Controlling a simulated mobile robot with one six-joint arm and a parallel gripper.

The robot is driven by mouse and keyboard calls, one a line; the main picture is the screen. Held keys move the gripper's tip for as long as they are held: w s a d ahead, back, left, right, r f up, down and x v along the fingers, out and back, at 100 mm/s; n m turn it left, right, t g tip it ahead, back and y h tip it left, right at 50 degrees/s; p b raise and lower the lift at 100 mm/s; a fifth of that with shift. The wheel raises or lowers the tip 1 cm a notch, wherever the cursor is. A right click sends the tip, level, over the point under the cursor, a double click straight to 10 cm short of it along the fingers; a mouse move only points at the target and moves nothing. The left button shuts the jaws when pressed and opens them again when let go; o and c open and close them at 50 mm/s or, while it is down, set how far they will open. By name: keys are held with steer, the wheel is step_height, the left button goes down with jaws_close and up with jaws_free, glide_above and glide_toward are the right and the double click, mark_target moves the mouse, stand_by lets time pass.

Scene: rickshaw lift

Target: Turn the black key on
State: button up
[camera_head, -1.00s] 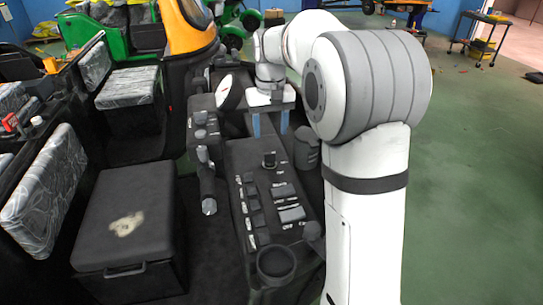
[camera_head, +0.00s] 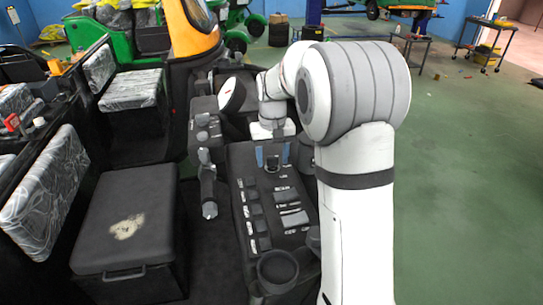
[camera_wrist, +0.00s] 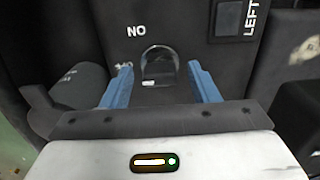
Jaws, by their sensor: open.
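The black key (camera_wrist: 160,70) stands on the dark control panel, under white letters that read "NO" in the wrist view. In the head view the key (camera_head: 271,166) is small and partly hidden by my gripper. My gripper (camera_wrist: 159,66) is open, with one blue finger on the left of the key and one on the right. Gaps show between the key and both fingers, so it is not gripped. In the head view my gripper (camera_head: 272,158) points down at the far part of the panel (camera_head: 273,238).
Several switches (camera_head: 287,207) line the panel nearer the camera, with a round cup holder (camera_head: 277,268) at its near end. A lever (camera_head: 208,190) stands to the left. A dark cylinder (camera_wrist: 80,85) lies left of the gripper in the wrist view.

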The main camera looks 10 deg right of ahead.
steer(key=c, duration=0.9)
steer(key=shift+a, duration=0.2)
steer(key=shift+c, duration=0.4)
steer(key=shift+d, duration=0.15)
steer(key=m, duration=0.5)
steer(key=shift+m, duration=0.3)
steer(key=m, duration=0.6)
steer(key=shift+m+p, duration=0.3)
steer(key=o, duration=1)
